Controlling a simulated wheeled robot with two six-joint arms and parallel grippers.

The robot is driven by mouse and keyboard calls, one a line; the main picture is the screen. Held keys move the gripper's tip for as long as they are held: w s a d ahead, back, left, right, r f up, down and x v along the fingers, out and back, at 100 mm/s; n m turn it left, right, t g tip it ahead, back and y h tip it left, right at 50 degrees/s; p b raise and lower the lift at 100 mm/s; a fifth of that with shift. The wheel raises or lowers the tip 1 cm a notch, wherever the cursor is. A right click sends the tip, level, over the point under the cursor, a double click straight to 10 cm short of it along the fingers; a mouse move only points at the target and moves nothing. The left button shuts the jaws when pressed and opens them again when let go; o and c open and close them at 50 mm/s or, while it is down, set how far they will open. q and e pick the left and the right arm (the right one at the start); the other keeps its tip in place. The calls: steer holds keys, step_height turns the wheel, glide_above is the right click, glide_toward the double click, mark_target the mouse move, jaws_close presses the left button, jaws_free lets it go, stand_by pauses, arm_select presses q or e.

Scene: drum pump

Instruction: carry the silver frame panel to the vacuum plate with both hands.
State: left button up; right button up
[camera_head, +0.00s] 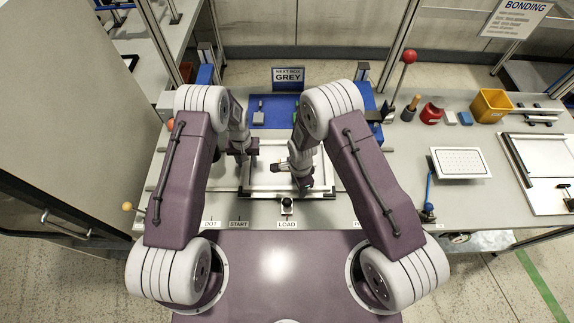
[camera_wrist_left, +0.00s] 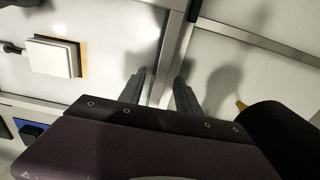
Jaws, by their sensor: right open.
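The silver frame panel (camera_head: 262,178) lies on the bench in front of me, a white sheet with a silver rim. My left gripper (camera_head: 243,158) is over its left side. In the left wrist view my left gripper (camera_wrist_left: 160,92) is open, its fingers on either side of a silver bar (camera_wrist_left: 172,42); I cannot tell whether they touch it. My right gripper (camera_head: 303,184) is open over the panel's right part. Both arms hide parts of the panel. A white plate with small holes (camera_head: 460,162), which looks like the vacuum plate, stands on the bench to the right.
A red ball on a rod (camera_head: 408,57), a red holder (camera_head: 431,113) and a yellow bin (camera_head: 491,105) stand at the back right. A larger framed board (camera_head: 545,170) lies at the far right.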

arm_select(q)
steer(key=c, duration=0.7)
arm_select(e)
steer(key=c, duration=0.7)
arm_select(q)
jaws_close()
arm_select(e)
jaws_close()
arm_select(q)
steer(key=shift+w, duration=0.1)
